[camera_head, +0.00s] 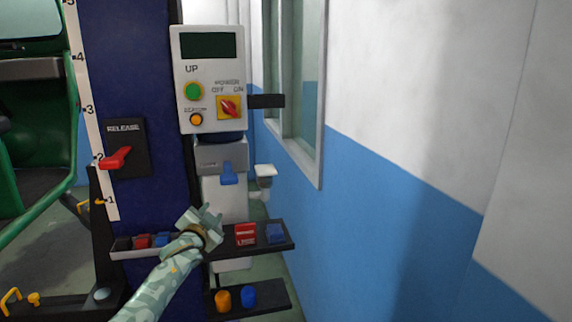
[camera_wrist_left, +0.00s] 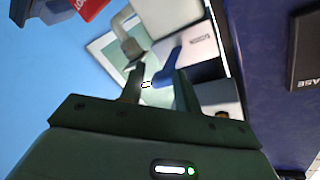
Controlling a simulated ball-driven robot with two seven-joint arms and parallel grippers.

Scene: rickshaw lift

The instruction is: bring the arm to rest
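My left arm (camera_head: 165,285), with a camouflage pattern, comes in from the bottom of the head view. Its gripper (camera_head: 208,216) is in front of the upper shelf, below the blue lever (camera_head: 229,174). In the left wrist view the two dark fingers (camera_wrist_left: 160,92) stand apart, with nothing seen held between them. Behind them a blue lever (camera_wrist_left: 165,66) shows on a pale housing; whether it touches a finger I cannot tell. My right gripper is in neither view.
An upper shelf (camera_head: 222,247) holds red and blue items; a lower shelf holds an orange and a blue one. Above are the control box (camera_head: 208,82) and red release lever (camera_head: 115,158). A green vehicle (camera_head: 30,150) stands left. The blue-and-white wall (camera_head: 400,215) bounds the right.

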